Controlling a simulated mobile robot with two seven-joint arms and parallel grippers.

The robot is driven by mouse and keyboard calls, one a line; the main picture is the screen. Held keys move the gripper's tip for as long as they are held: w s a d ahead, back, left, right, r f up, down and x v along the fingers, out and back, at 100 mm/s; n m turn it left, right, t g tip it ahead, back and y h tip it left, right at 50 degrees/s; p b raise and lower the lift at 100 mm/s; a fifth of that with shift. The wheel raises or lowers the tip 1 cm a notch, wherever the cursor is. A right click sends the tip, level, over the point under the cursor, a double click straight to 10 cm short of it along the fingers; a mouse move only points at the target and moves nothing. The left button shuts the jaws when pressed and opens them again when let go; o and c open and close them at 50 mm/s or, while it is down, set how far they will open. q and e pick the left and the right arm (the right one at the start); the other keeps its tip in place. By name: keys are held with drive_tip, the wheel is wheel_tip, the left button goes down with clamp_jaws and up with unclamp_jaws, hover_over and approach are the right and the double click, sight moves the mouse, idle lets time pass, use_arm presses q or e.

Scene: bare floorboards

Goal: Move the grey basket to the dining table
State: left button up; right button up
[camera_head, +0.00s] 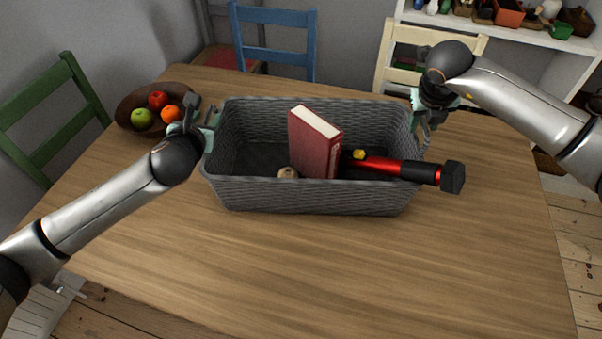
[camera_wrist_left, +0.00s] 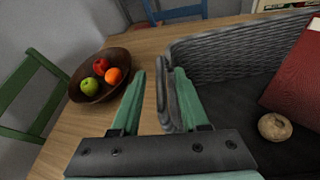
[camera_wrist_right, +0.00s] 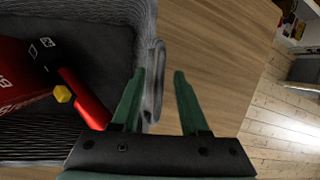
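The grey woven basket (camera_head: 300,197) appears to rest on the wooden dining table (camera_head: 330,270). It holds a red book (camera_head: 312,150), a red and black flashlight (camera_head: 395,167) and a small round tan item (camera_head: 288,173). My left gripper (camera_head: 208,128) is at the basket's left end. In the left wrist view its green fingers (camera_wrist_left: 160,92) are apart, with the basket's handle edge between them. My right gripper (camera_head: 427,122) is at the right end. In the right wrist view its fingers (camera_wrist_right: 155,92) are apart, with the handle edge between them, nearer the left finger.
A brown bowl of fruit (camera_head: 130,112) stands on the table, left of the basket and close to my left gripper. Green (camera_head: 45,125), blue (camera_head: 275,45) and cream (camera_head: 400,38) chairs surround the table. A white shelf (camera_head: 530,40) stands at the back right. The table front is clear.

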use_arm(q)
drive_tip(key=v, duration=1.2)
use_arm(e)
drive_tip(key=v, duration=1.2)
drive_tip(key=shift+a, duration=0.1)
drive_tip(key=shift+s, duration=0.1)
